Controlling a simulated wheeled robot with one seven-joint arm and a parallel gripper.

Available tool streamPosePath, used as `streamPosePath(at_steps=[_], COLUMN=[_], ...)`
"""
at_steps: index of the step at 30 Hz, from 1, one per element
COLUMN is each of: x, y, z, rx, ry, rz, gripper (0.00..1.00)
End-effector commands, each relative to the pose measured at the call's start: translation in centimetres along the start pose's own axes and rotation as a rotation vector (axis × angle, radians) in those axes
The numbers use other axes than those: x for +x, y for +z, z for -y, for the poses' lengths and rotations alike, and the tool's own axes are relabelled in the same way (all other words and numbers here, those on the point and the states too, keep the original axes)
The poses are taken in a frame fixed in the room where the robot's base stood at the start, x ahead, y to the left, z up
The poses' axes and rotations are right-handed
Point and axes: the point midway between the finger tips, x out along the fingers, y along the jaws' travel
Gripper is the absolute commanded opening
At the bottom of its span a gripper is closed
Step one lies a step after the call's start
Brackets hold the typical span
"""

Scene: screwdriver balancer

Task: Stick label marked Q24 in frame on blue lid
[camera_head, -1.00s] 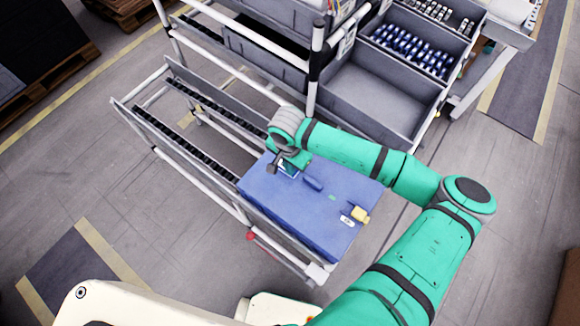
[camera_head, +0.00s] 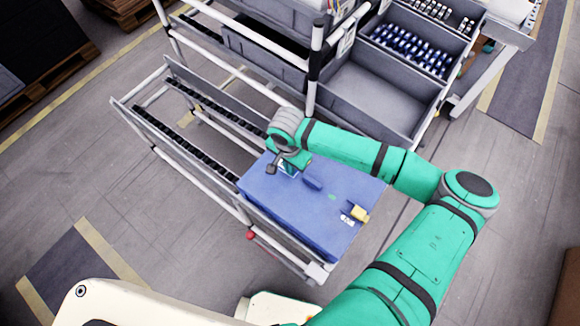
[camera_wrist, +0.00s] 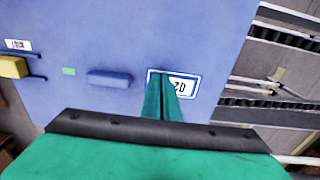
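The blue lid (camera_head: 300,205) covers a box on the roller rack. Near its far left corner is a framed rectangle (camera_wrist: 195,92) with a white border and dark blue edge. A white label (camera_wrist: 182,86) with upside-down dark characters, apparently starting Q2, lies over or inside this frame. My gripper (camera_wrist: 162,78) reaches down there with its green fingers close together, seemingly shut on the label. The fingers hide part of the label and frame, so the last character and exact contact cannot be made out. In the head view, my gripper (camera_head: 272,168) is at the lid's far left corner.
A raised blue handle (camera_wrist: 110,79), a small green patch (camera_wrist: 69,71), a yellow block (camera_wrist: 13,67) and a white printed label (camera_wrist: 18,45) are on or beside the lid. Grey bins (camera_head: 370,100) stand behind. Rack rails (camera_head: 200,105) run along the left.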

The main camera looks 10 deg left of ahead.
Motion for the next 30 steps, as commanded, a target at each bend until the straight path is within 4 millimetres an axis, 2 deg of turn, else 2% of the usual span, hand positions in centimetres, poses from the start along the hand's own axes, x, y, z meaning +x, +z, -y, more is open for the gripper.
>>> streamPosePath(at_steps=[2, 3, 5, 16, 20, 23, 30], x=[0.1, 0.1, 0.1, 0.1, -0.6, -1.9, -6.4], y=[0.1, 0.1, 0.1, 0.1, 0.0, 0.0, -0.1], z=[0.0, 0.0, 0.0, 0.1, 0.0, 0.0, 0.0], rx=[0.0, 0.001, 0.0, 0.0, 0.0, -0.002, 0.0], ry=[0.0, 0.0, -0.001, -0.001, -0.001, -0.001, 0.0], rz=[0.001, 0.002, 0.002, 0.002, 0.001, -0.001, -0.003], gripper=[0.0, 0.11, 0.23, 0.23, 0.23, 0.23, 0.23])
